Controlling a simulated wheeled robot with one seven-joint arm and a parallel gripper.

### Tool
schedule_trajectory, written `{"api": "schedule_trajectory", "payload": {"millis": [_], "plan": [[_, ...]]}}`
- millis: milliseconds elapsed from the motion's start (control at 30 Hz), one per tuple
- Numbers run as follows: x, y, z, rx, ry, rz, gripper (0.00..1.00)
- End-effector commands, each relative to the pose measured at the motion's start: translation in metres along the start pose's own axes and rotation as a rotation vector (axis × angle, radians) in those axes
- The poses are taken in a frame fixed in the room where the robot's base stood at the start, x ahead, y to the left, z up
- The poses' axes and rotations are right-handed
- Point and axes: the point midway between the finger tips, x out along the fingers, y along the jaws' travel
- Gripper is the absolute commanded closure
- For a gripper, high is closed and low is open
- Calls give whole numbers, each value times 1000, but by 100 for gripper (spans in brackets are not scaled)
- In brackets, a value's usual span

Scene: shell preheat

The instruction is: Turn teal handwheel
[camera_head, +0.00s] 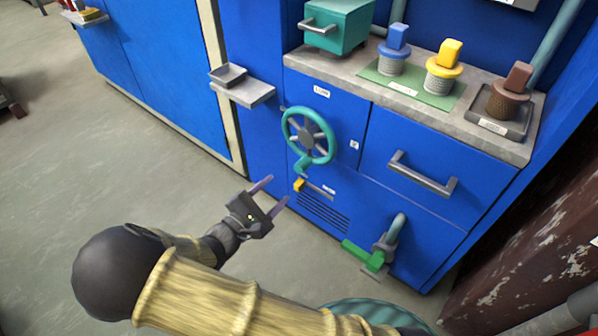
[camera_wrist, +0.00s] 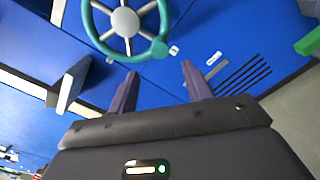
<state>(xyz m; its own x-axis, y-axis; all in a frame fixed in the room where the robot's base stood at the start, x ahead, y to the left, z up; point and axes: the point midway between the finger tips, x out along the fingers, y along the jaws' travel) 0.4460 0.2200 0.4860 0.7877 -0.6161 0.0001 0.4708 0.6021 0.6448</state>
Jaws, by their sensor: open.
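The teal handwheel (camera_head: 308,135) is mounted on the front of the blue cabinet, with grey spokes, a grey hub and a teal knob on its lower rim. In the wrist view the handwheel (camera_wrist: 126,22) is at the top, cut off by the frame edge, its knob at its lower right. My gripper (camera_head: 272,189) is open and empty, lower left of the wheel and apart from it. In the wrist view its two purplish fingers (camera_wrist: 157,80) point toward the cabinet front, with their tips just below the wheel's rim.
A small grey shelf (camera_head: 244,90) juts out left of the wheel. Below the wheel are a yellow-tipped lever (camera_head: 300,185) and vent slots. Open floor (camera_head: 110,175) lies at left.

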Motion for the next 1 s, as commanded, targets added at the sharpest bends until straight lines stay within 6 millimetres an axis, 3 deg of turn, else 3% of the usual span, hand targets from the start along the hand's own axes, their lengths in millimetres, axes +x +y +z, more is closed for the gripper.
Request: {"api": "schedule_trajectory", "payload": {"millis": [533,700,967,1000], "plan": [[94,-2,-2,3,-2,-1,50],[106,-1,0,1,0,-1,50],[107,0,0,1,0,0,50],[107,0,0,1,0,0,56]]}}
